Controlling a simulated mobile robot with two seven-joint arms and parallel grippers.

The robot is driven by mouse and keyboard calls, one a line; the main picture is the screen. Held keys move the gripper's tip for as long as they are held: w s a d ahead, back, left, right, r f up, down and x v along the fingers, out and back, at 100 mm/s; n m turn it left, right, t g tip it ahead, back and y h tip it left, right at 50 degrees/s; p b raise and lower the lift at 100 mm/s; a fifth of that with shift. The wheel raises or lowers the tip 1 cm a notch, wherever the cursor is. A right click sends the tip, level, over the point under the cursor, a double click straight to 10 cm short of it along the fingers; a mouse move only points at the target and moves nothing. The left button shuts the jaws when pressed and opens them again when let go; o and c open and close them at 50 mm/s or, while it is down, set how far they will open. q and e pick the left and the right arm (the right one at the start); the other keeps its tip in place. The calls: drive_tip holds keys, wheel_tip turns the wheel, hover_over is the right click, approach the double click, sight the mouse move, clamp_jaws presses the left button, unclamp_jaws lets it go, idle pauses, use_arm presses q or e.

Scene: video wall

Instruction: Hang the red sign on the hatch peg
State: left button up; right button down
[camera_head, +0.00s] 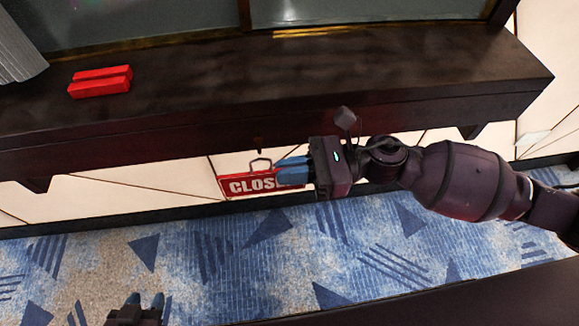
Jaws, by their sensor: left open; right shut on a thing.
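The red sign (237,184) with white lettering, of which "CLOS" is readable, hangs in front of the pale panelling just below the dark counter. My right gripper (287,170) is shut on its right end, and the blue fingers cover the last letters. A wire loop (260,160) stands up from the sign's top edge. A small dark peg (259,145) shows on the counter's lower front edge, just above the loop. The loop seems apart from it, but depth is hard to judge. My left gripper (145,299) is open and empty at the bottom left, over the carpet.
The dark wooden counter (400,80) spans the view, with brackets below it. A red block-like object (100,82) lies on its left part, near a grey ribbed object (18,55) at the edge. Blue patterned carpet (230,260) lies open below.

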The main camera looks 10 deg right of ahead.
use_arm(q)
drive_tip(key=shift+f, duration=0.1)
use_arm(e)
drive_tip(key=shift+w, duration=0.15)
use_arm(q)
drive_tip(key=shift+s+f, duration=0.15)
use_arm(e)
drive_tip(key=shift+w, duration=0.35)
use_arm(q)
drive_tip(key=shift+f, duration=0.15)
use_arm(e)
drive_tip(key=shift+w, duration=0.35)
use_arm(q)
drive_tip(key=shift+s+f+b, duration=0.15)
drive_tip(key=shift+b, duration=0.15)
use_arm(e)
drive_tip(key=shift+w, duration=0.4)
use_arm(q)
drive_tip(key=shift+f, duration=0.1)
use_arm(e)
drive_tip(key=shift+w, duration=0.4)
use_arm(q)
drive_tip(key=shift+s+f, duration=0.1)
drive_tip(key=shift+f, duration=0.05)
use_arm(e)
drive_tip(key=shift+w+f, duration=0.1)
drive_tip(key=shift+f, duration=0.05)
